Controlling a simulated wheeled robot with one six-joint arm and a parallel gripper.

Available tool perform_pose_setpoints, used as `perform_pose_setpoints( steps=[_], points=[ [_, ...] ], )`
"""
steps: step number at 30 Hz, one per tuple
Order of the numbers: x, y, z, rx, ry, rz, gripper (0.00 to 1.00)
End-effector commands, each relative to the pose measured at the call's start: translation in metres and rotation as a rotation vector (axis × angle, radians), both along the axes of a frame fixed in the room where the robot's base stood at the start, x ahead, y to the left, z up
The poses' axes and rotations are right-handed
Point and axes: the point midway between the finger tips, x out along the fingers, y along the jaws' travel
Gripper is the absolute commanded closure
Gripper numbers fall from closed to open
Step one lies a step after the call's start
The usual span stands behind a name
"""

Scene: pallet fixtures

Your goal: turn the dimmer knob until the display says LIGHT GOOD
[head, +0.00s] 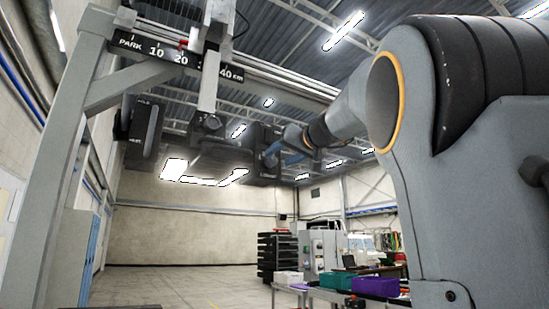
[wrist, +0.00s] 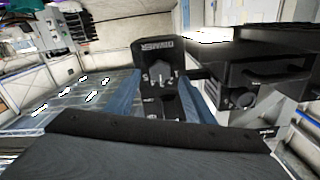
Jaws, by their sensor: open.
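The dimmer knob (wrist: 158,79) is a small dark round knob on the face of a black box (wrist: 152,52) whose lettering appears upside down in the wrist view. My gripper (wrist: 160,98) is open, with one blue finger to the left of the box's lower part and one to the right. The knob shows between and beyond the fingers; I cannot tell whether they touch it. In the head view my gripper (head: 270,154) reaches up beside the hanging dark boxes, where the knob cannot be made out. No readable LIGHT GOOD display shows in either view.
A second dark unit (wrist: 243,98) with a round dial sits right of the black box. A green bin (head: 335,280) and purple bin (head: 376,287) stand below.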

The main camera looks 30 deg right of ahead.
Motion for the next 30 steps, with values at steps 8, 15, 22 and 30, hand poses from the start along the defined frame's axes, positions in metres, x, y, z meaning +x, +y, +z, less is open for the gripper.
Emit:
perform_pose_setpoints(
  steps=[8,15,22,30],
  points=[
    [0.038,0.001,0.001,0.000,0.002,0.001,0.51],
    [0.047,0.001,0.000,0.000,0.000,-0.001,0.51],
    [0.047,0.001,0.000,0.000,0.001,-0.002,0.61],
    [0.047,0.001,0.000,0.001,0.001,-0.002,0.92]
  ],
)
